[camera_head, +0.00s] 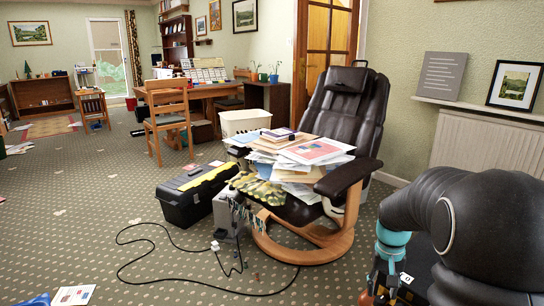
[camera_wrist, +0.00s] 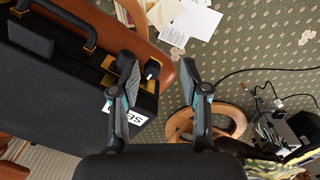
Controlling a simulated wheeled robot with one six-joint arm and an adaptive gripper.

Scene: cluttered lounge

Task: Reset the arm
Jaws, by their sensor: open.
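My arm comes in at the right of the head view and bends down. My gripper (camera_head: 388,284) is low there, right of the recliner, partly cut off by the bottom edge. In the wrist view my gripper (camera_wrist: 159,72) shows two fingers spread apart. It is open, and no object is held. A black case (camera_wrist: 50,95) with a handle and brass-coloured fittings lies below and to the left of the fingers.
The brown recliner (camera_head: 345,110) carries a paper pile (camera_head: 300,150) beside my arm. A black toolbox (camera_head: 190,195) and a black cable (camera_head: 180,280) lie on the carpet. A radiator (camera_head: 480,145) is at the right wall. The carpet at left is mostly clear.

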